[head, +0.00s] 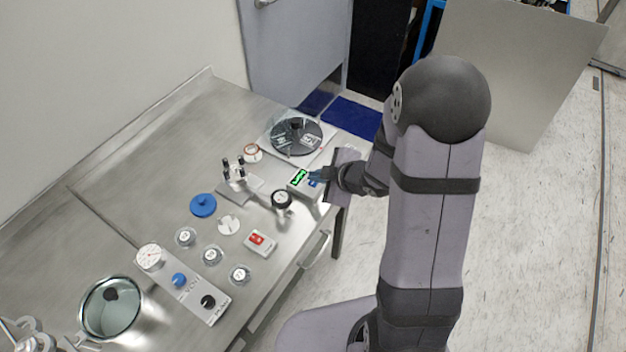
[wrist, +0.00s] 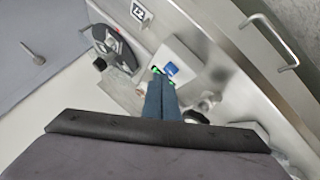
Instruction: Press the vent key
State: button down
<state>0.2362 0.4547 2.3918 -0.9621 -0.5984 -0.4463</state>
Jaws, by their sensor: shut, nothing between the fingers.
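A small pale box (head: 303,188) with a green-lit display (head: 298,178) sits near the table's right edge. A blue key (head: 313,183) is on its top beside the display; I cannot read a label on it. In the wrist view the box (wrist: 183,58) shows its blue key (wrist: 171,69) just past my fingertips. My gripper (head: 316,174) is shut and empty, its blue-grey fingers (wrist: 158,80) together over the box's near part. The fingers cover part of the display in the wrist view. I cannot tell whether the tips touch the key.
A dark round disc (head: 297,136) on a pale plate lies behind the box. A red switch box (head: 257,241), blue lid (head: 203,205) and glass-topped chamber (head: 111,307) are further off. Open floor lies to the right.

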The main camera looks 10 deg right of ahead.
aim_at(317, 188)
jog(key=shift+r, duration=0.3)
notch_tip(317, 188, up, 6)
jog(key=p, duration=0.6)
dwell(0.6)
